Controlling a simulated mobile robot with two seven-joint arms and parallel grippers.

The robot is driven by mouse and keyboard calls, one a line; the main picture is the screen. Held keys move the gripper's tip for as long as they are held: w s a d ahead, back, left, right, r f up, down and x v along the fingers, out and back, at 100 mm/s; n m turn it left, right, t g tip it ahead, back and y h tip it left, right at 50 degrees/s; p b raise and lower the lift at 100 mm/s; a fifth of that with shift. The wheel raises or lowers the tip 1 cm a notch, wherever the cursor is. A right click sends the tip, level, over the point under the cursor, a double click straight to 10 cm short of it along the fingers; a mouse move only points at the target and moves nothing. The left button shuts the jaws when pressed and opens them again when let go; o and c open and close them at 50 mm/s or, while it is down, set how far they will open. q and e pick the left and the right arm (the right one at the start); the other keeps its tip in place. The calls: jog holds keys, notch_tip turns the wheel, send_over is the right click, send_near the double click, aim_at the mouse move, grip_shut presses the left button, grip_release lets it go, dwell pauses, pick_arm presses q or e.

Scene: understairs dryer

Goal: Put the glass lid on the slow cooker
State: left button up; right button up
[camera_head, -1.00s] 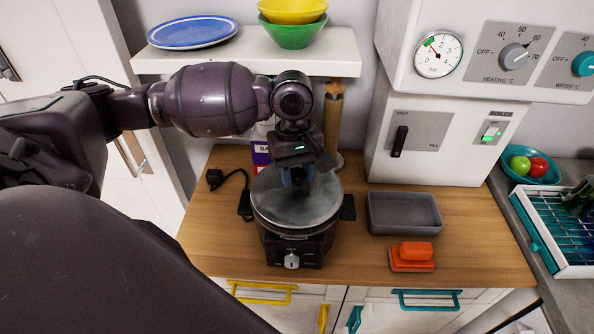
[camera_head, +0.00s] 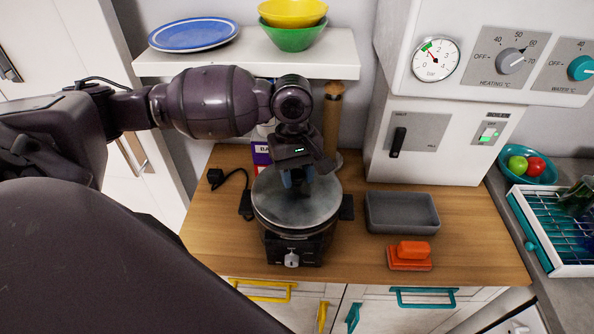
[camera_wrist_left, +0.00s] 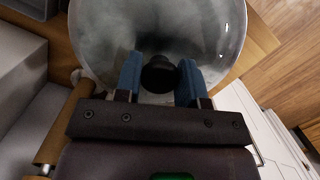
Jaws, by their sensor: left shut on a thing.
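The slow cooker (camera_head: 291,250) is a dark pot with a front dial, upright on the wooden counter. The round glass lid (camera_head: 297,207) lies over its top and looks level; I cannot tell whether its rim is fully seated. In the left wrist view the lid (camera_wrist_left: 110,40) fills the upper middle, with its black knob (camera_wrist_left: 160,75) between the blue finger pads. My left gripper (camera_head: 297,178) reaches down from above and is shut on the knob; it also shows in the left wrist view (camera_wrist_left: 160,82). My right gripper is not in view.
A grey tray (camera_head: 402,226) and an orange sponge-like block (camera_head: 410,254) are right of the cooker. A wooden pepper mill (camera_head: 333,115) and a box (camera_head: 261,151) stand behind. A shelf (camera_head: 200,66) overhangs the back. A black cord lies left.

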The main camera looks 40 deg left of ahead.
pick_arm(q)
jog(key=shift+p, duration=0.5)
dwell(0.6)
jog(key=shift+f, duration=0.15)
dwell(1.2)
jog(key=o, duration=1.7)
jog(key=shift+c, duration=0.2)
jog(key=shift+r, duration=3.5)
grip_shut()
